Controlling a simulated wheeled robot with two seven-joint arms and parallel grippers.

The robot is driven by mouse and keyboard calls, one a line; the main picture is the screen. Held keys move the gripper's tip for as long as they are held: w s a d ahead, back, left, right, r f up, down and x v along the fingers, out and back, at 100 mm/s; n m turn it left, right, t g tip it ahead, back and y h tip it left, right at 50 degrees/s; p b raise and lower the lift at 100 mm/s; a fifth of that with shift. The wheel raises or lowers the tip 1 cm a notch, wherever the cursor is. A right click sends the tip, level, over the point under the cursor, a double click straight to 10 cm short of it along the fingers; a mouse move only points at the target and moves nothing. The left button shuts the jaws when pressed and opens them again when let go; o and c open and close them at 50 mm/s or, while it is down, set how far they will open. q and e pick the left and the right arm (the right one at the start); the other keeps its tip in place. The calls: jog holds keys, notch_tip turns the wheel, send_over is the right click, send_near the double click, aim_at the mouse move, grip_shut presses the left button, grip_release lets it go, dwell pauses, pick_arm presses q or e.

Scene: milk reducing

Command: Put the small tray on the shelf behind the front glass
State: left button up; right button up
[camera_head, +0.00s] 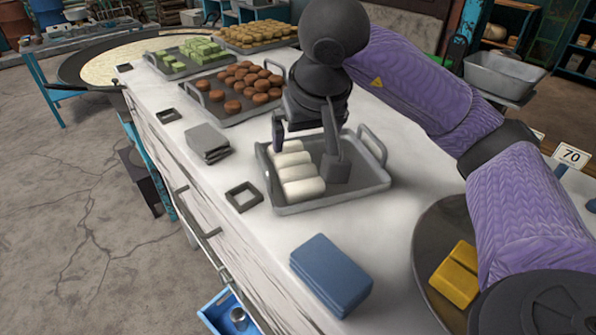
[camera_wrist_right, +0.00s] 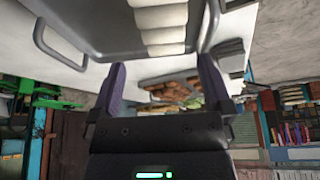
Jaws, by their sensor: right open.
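A small grey metal tray (camera_head: 345,193) with a raised handle at each end sits on the white counter. Several white rolls (camera_head: 298,172) lie along its left part, and its right part is bare. My right gripper (camera_head: 306,150) is open and empty, pointing down over the tray, with the rolls near its fingers. In the right wrist view, the tray (camera_wrist_right: 85,25) and its rolls (camera_wrist_right: 160,20) show at the top, beyond the open fingers (camera_wrist_right: 162,75). I cannot make out the shelf or the front glass. My left gripper is out of view.
A tray of brown patties (camera_head: 245,88) and a tray of green blocks (camera_head: 188,55) stand farther back. Grey slabs (camera_head: 208,142), a small dark frame (camera_head: 243,196) and a blue block (camera_head: 331,275) lie near the left edge. A round dark plate with yellow blocks (camera_head: 455,275) is at right.

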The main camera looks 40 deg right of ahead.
aim_at(293, 160)
jog(key=x, duration=0.2)
jog(key=w+x, duration=0.1)
jog(key=x, duration=0.2)
jog(key=shift+a+b, duration=0.2)
jog(key=shift+b, duration=0.1)
jog(key=f, duration=0.2)
jog(key=shift+w+d+f, duration=0.1)
jog(key=shift+d+f, duration=0.25)
jog(key=shift+w+d+f, duration=0.2)
jog(key=shift+w+f, duration=0.3)
jog(key=shift+w, duration=0.2)
jog(key=shift+w+a, duration=0.25)
jog(key=shift+s+r, duration=0.1)
jog(key=shift+r, duration=0.1)
jog(key=shift+s+d, duration=0.15)
jog(key=shift+s, duration=0.1)
jog(key=c, duration=0.4)
jog(key=shift+w+r, duration=0.1)
jog(key=shift+w, duration=0.05)
jog(key=c, duration=0.5)
grip_shut()
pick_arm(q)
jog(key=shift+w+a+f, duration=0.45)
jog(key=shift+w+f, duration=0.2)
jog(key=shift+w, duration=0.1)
